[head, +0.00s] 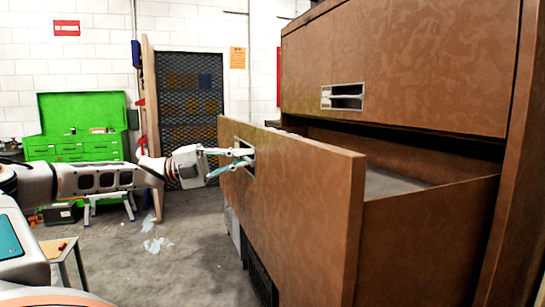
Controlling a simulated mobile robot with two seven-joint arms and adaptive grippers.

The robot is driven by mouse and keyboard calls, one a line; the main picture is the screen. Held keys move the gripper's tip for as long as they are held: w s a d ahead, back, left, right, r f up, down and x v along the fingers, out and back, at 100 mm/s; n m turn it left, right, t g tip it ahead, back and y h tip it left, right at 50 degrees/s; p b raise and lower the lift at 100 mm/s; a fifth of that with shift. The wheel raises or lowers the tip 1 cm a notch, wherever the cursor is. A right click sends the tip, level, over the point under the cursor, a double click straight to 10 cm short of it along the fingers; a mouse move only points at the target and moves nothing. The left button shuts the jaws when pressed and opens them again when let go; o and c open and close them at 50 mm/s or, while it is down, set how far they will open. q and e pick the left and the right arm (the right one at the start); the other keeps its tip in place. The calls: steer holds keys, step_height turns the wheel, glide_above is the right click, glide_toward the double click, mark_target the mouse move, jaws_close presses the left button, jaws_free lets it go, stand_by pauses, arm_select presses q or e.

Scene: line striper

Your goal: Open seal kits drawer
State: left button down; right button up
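A large brown cabinet stands on the right, with one drawer (290,190) pulled well out and its inside partly in view. The drawer front has a recessed metal handle (250,147) near its far end. My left gripper (246,158) is at that handle, its fingertips at the recess. The fingertips overlap the handle, so I cannot tell whether they are closed on it. Above is a closed brown panel (420,60) with its own recessed handle (343,97). I see no label naming the seal kits drawer. My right gripper is not in view.
A green tool chest (80,130) stands against the white block wall at the back left. A dark mesh door (188,110) is behind my gripper. A small table (62,250) is at lower left. The grey floor between is mostly open, with scraps of paper (157,244).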

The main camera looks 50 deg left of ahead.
arm_select(q)
steer(key=shift+s+a, duration=0.35)
steer(key=shift+s, duration=0.5)
steer(key=shift+s+a, duration=0.35)
steer(key=shift+s, duration=0.55)
steer(key=shift+s+a, duration=0.35)
steer(key=shift+s, duration=0.5)
steer(key=c, duration=2.5)
jaws_free()
steer(key=v, duration=1.2)
